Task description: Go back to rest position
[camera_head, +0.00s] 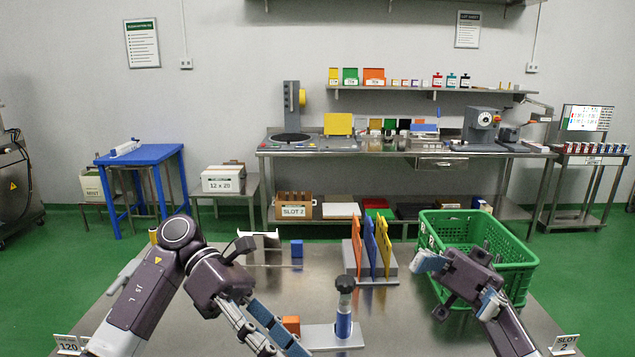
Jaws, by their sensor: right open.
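My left gripper (268,338) hangs from the dark purple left arm, over the front of the steel table (215,330). Its fingers point down and right, close to an orange block (291,325); whether they are apart or shut is unclear. My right gripper (459,284) is open, with nothing seen between its fingers. It is in front of the green crate (520,268) and covers part of its near side. Whether it touches the crate cannot be told.
A stand with a black knob (343,284) is between the grippers. Behind it are upright yellow, blue and orange dividers (369,248). A blue block (297,248) lies further back. Slot signs (563,345) mark the front corners. A workbench (390,147) stands along the wall.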

